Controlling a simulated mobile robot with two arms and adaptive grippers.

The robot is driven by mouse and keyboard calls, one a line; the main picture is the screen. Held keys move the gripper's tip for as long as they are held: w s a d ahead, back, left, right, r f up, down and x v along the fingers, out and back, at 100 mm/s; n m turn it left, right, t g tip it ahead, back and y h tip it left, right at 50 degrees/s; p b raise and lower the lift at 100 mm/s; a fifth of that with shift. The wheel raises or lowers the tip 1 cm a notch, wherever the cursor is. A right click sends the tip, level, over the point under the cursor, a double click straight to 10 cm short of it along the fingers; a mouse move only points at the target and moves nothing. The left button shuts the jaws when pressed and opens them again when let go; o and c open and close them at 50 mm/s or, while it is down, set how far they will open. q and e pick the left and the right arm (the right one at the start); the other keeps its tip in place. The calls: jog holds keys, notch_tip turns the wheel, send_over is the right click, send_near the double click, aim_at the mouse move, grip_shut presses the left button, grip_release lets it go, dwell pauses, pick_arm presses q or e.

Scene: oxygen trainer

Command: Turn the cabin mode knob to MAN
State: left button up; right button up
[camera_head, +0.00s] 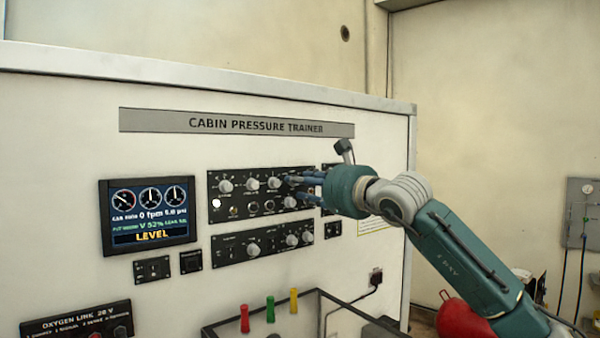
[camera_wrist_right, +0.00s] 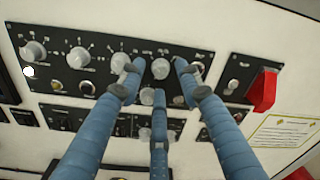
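The upper black panel (camera_head: 240,208) carries a row of grey knobs on the white trainer wall. Its labels are too small to read, so I cannot tell which knob is the cabin mode knob. My right gripper (camera_head: 297,188) reaches in from the right, its blue fingers at the panel's right part. In the right wrist view its three fingers are spread apart, with one grey knob (camera_wrist_right: 160,68) showing between the two upper fingertips. Gaps show beside that knob; contact is not visible. A smaller knob (camera_wrist_right: 147,97) is near the lower finger. My left gripper is out of view.
A display (camera_head: 148,216) reading LEVEL is to the left. A lower knob panel (camera_head: 235,246) sits beneath the upper one. A red switch guard (camera_wrist_right: 263,90) protrudes right of the fingers. An open-topped case (camera_head: 225,328) with coloured handles stands below.

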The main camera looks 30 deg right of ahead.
jog(key=shift+w, duration=0.6)
jog(key=shift+c, duration=1.1)
grip_shut()
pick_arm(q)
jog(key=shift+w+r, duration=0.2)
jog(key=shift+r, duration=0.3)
